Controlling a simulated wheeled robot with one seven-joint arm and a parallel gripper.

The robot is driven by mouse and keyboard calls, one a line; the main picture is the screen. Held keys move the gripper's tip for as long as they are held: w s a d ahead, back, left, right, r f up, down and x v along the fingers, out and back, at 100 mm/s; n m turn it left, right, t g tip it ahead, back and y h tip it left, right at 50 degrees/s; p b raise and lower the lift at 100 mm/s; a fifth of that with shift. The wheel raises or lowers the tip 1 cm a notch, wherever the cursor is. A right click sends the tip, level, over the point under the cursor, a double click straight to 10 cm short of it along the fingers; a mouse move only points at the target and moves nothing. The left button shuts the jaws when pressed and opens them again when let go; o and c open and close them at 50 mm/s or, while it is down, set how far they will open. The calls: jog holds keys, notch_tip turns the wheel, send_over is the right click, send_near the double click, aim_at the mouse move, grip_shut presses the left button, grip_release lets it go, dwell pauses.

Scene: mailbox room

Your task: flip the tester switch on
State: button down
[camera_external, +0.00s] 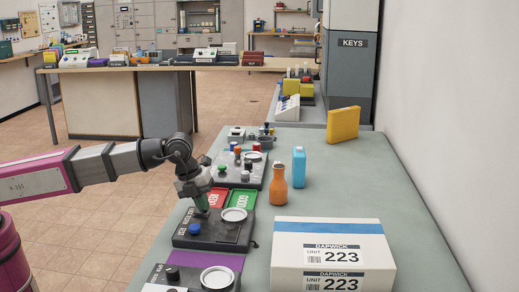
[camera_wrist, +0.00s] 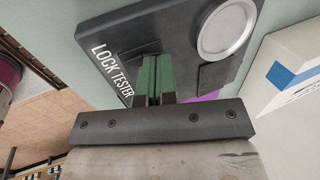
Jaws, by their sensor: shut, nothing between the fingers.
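The lock tester is a dark, low box (camera_external: 212,241) on the grey-green table, with a blue knob (camera_external: 195,229) and a pale round ring (camera_external: 234,215) on top. In the wrist view its dark top (camera_wrist: 135,38) shows the words LOCK TESTER and the silver ring (camera_wrist: 227,28). My gripper (camera_external: 202,210) is over the tester's back left part, pointing down. Its green fingers (camera_wrist: 154,66) are shut together with nothing between them, close above or at the tester's top. I cannot tell whether they touch it. The switch is not clearly visible and may be behind the fingers.
A red panel (camera_external: 217,198) and a green panel (camera_external: 242,199) lie behind the tester. An orange bottle (camera_external: 278,187), a blue carton (camera_external: 298,168) and a white parcel (camera_external: 330,250) stand to its right. Another dark device (camera_external: 160,275) is in front.

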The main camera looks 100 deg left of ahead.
aim_at(195, 211)
jog(key=shift+w+f+g, duration=0.1)
jog(key=shift+f+g, duration=0.1)
jog(key=shift+g, duration=0.1)
dwell(0.4)
jog(key=shift+s+r, duration=0.2)
jog(key=shift+s, duration=0.65)
jog(key=shift+r, duration=0.1)
jog(key=w+v, duration=0.2)
jog(key=v, duration=1.1)
jog(key=shift+r, duration=0.55)
jog(key=shift+w+d, duration=0.1)
jog(key=shift+w, duration=0.1)
